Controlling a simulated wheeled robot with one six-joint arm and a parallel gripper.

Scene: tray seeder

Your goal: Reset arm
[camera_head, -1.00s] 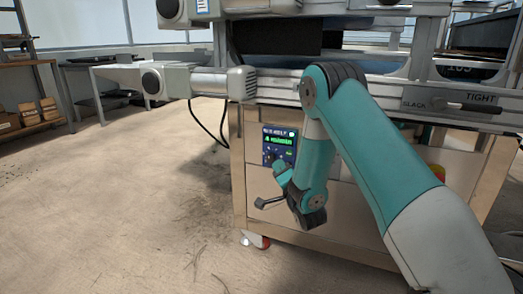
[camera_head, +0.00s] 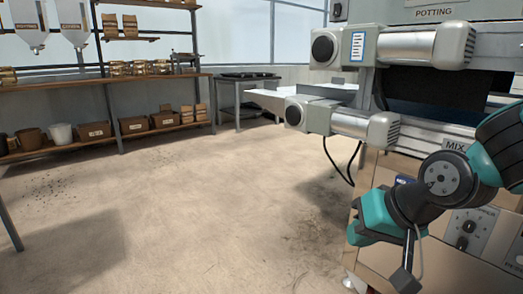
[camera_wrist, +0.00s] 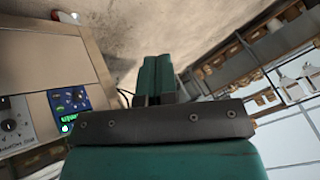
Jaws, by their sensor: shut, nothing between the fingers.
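My gripper (camera_wrist: 157,70) shows in the wrist view, its two teal fingers lying together, shut and empty. They point up the picture toward the bare floor. In the head view my folded arm is at the lower right, in front of the tray seeder machine (camera_head: 425,125), with its teal end at the machine's left side. The fingers are hard to make out there. The wrist view shows the machine's cabinet on the left, with a blue control panel (camera_wrist: 68,104) and a dial panel (camera_wrist: 14,125). In the head view my arm hides part of the cabinet front.
Two motor housings (camera_head: 365,127) stick out left from the machine near my arm, and a black cable (camera_head: 338,165) hangs below. A wooden shelf (camera_head: 105,145) with pots and boxes stands along the far left. A table (camera_head: 240,85) stands behind. The floor between (camera_head: 220,220) is clear.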

